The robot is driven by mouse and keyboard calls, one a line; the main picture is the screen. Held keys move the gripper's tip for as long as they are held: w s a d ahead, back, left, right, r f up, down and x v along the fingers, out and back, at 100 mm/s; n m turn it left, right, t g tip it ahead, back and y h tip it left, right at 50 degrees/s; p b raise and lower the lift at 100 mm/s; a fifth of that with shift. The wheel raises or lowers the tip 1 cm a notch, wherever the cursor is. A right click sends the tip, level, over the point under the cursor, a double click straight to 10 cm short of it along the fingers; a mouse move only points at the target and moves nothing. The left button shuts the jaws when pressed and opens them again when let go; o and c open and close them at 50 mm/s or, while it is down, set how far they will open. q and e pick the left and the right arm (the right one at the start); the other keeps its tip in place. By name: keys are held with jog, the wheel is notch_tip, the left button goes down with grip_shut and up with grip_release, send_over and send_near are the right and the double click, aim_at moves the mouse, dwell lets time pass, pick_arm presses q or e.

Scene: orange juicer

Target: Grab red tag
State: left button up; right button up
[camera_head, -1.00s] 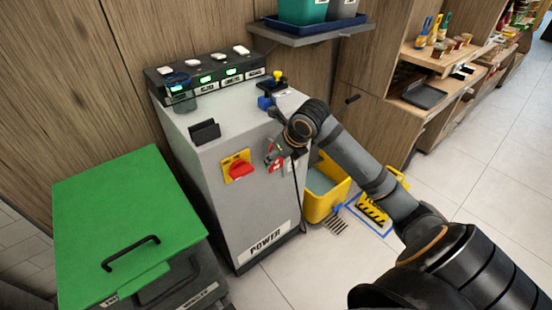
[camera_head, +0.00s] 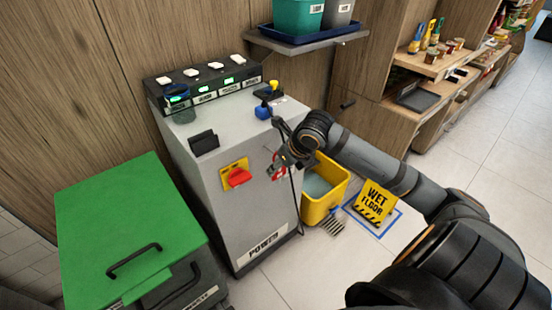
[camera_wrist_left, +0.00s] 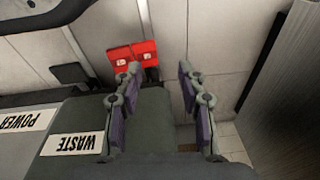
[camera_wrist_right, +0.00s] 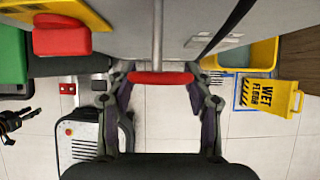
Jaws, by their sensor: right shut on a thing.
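The red tag (camera_head: 276,172) shows in the head view at the right edge of the grey machine's front, partly hidden by my right gripper (camera_head: 284,162). In the right wrist view, a red piece (camera_wrist_right: 160,78), seen edge-on below a grey bar, spans the gap between the fingertips of my right gripper (camera_wrist_right: 160,72). My right gripper is shut on it. My left gripper (camera_wrist_left: 160,70) shows only in the left wrist view, with its fingers apart and nothing between them.
The grey machine (camera_head: 215,170) has a red switch (camera_head: 238,177) left of the tag. A green-lidded bin (camera_head: 125,215) stands left. A yellow bucket (camera_head: 325,205) and wet floor sign (camera_head: 374,203) stand right. A shelf (camera_head: 310,40) juts out above.

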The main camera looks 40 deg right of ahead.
pick_arm(q)
jog(key=s+a+f+p, duration=0.2)
jog(key=s+f+p, duration=0.1)
jog(key=s+p, duration=1.1)
notch_tip(320, 180, up, 8)
jog(key=s+p, duration=0.2)
jog(key=p, duration=0.4)
jog(key=shift+a+r+p, duration=0.2)
jog(key=shift+r+p, duration=0.05)
jog(key=shift+p, duration=0.05)
pick_arm(e)
jog(key=s+d, duration=0.1)
jog(key=s, duration=1.4)
jog(key=shift+s, duration=0.25)
